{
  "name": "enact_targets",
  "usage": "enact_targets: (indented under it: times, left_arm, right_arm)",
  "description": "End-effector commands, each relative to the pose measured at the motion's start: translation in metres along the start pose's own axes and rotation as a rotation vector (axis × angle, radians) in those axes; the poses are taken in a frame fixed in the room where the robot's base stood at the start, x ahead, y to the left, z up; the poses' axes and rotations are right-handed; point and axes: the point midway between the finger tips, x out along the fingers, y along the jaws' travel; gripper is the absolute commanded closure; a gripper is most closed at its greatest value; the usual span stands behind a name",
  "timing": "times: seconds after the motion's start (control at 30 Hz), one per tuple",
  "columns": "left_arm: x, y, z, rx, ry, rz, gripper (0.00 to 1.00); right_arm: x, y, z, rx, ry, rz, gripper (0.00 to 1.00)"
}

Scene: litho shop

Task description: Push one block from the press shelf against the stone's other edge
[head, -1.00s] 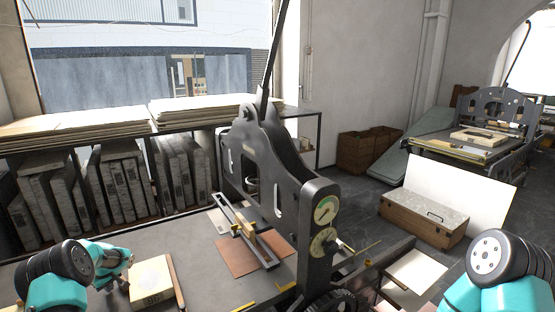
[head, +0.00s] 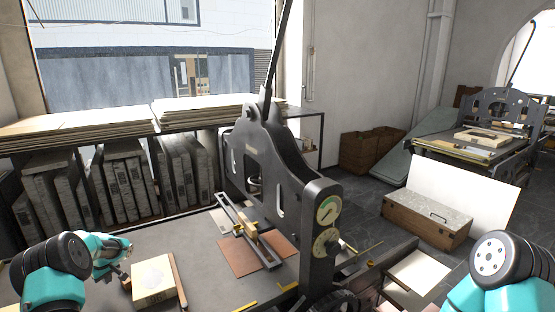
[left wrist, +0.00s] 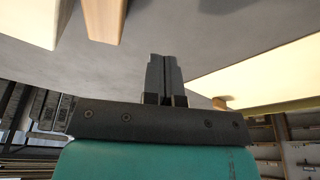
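A pale cream stone (head: 152,278) lies on the dark press bed, with a brown wooden strip (head: 178,278) along its right edge. My left gripper (head: 127,275) is just left of the stone, low over the bed; I cannot tell whether it touches. In the left wrist view its dark fingers (left wrist: 165,75) are together with nothing visible between them. A pale slab edge (left wrist: 30,22) and a wooden piece (left wrist: 104,18) show at the top there. Small yellow pieces (head: 288,286) lie near the press; I cannot tell which are blocks. My right arm is at the lower right, its gripper out of view.
The black press frame (head: 270,165) with dials rises right of the stone. A rail with a wooden piece (head: 251,231) lies over a brown sheet (head: 236,262). Racked slabs (head: 120,185) stand behind the bed. Open bed surface lies between stone and press.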

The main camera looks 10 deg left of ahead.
Motion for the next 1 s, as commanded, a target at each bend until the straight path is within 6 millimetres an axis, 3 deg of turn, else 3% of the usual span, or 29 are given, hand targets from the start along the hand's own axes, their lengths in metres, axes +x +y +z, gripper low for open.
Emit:
enact_targets:
  times: [0.4, 0.77, 0.87, 1.0]
  left_arm:
    - [-0.037, 0.0, -0.01, -0.001, 0.001, 0.001, 1.0]
    - [-0.041, 0.0, -0.011, 0.0, 0.0, 0.0, 1.0]
    - [-0.042, 0.004, -0.005, 0.015, -0.006, 0.005, 1.0]
    - [-0.044, 0.029, 0.026, 0.106, -0.038, 0.034, 1.0]
  right_arm:
    - [0.0, 0.0, 0.0, 0.0, 0.0, 0.0, 0.5]
    - [0.0, 0.0, 0.0, 0.0, 0.0, 0.0, 0.5]
    - [0.0, 0.0, 0.0, 0.0, 0.0, 0.0, 0.5]
    - [0.0, 0.0, 0.0, 0.0, 0.0, 0.0, 0.5]
